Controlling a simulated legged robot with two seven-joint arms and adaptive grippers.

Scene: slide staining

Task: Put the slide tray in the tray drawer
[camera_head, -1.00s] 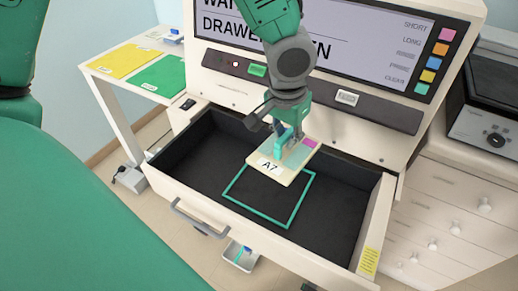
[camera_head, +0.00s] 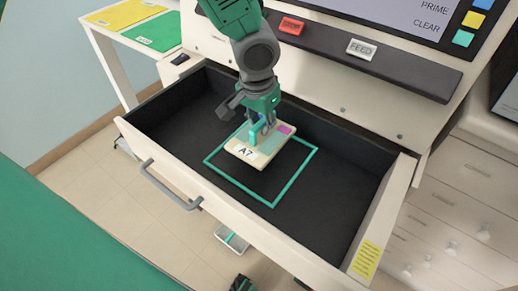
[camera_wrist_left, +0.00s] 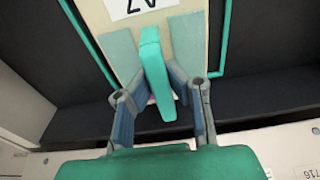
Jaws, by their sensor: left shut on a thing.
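The slide tray (camera_head: 246,151) is a flat cream plate marked A7, with pale teal panels, a pink patch and an upright teal handle. My left gripper (camera_head: 262,130) is shut on that handle from above. The tray is inside the open tray drawer's outline of walls (camera_head: 385,215), over the left and back part of a teal rectangle marked on the dark floor. I cannot tell whether it touches the floor. In the left wrist view the gripper fingers (camera_wrist_left: 160,85) close around the teal handle, with the tray (camera_wrist_left: 107,22) beyond.
The machine's ledge with a red button (camera_head: 292,26) and a FEED button (camera_head: 361,49) rises behind. A side table with yellow (camera_head: 118,14) and green (camera_head: 152,31) sheets stands at left.

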